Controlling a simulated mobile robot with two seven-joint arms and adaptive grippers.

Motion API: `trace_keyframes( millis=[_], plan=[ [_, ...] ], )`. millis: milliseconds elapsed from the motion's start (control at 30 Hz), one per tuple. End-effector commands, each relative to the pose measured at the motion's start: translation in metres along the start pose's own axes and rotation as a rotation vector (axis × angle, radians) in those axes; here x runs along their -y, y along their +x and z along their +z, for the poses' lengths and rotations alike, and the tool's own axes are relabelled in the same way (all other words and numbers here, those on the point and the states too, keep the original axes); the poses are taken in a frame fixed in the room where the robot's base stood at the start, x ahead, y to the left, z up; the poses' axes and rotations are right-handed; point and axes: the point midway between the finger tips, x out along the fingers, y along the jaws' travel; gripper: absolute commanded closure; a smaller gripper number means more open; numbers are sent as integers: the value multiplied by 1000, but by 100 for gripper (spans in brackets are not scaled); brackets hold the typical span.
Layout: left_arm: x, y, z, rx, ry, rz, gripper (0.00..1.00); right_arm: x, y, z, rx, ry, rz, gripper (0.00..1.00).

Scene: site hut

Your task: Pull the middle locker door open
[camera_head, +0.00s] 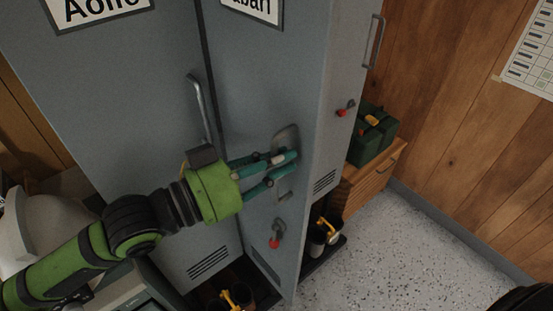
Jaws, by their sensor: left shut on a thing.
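The middle locker door (262,85) is grey-blue, with a nameplate (255,8) ending in "bari" cut off at the top. It appears partly open: its right edge stands out from the row, in front of part of the right locker. My left gripper (284,168) reaches in from the left and is shut on the metal handle (284,195) near that edge. The teal fingers hide the middle of the handle. A red-tipped latch (275,235) is below it. My right gripper is not in view.
The left locker door (110,110) and right locker door (350,75) look shut. Boots (318,238) stand on a tray under the right locker. A green box (372,135) sits on a wooden cabinet (370,185). The speckled floor (400,260) at the lower right is clear.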

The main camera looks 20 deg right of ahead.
Motion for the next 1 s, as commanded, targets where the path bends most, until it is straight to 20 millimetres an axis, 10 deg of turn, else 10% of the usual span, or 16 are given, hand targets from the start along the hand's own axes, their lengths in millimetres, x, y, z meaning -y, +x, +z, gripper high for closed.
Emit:
trace_keyframes(
  millis=[67,100,133,667,1000],
  plan=[
    [1,0,0,2,0,-2,100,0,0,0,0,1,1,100],
    [1,0,0,2,0,-2,74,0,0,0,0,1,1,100],
    [1,0,0,2,0,-2,70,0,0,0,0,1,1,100],
    [1,-4,0,2,2,-2,70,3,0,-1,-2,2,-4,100],
    [2,-54,1,7,5,-5,70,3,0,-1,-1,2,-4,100]
  ],
)
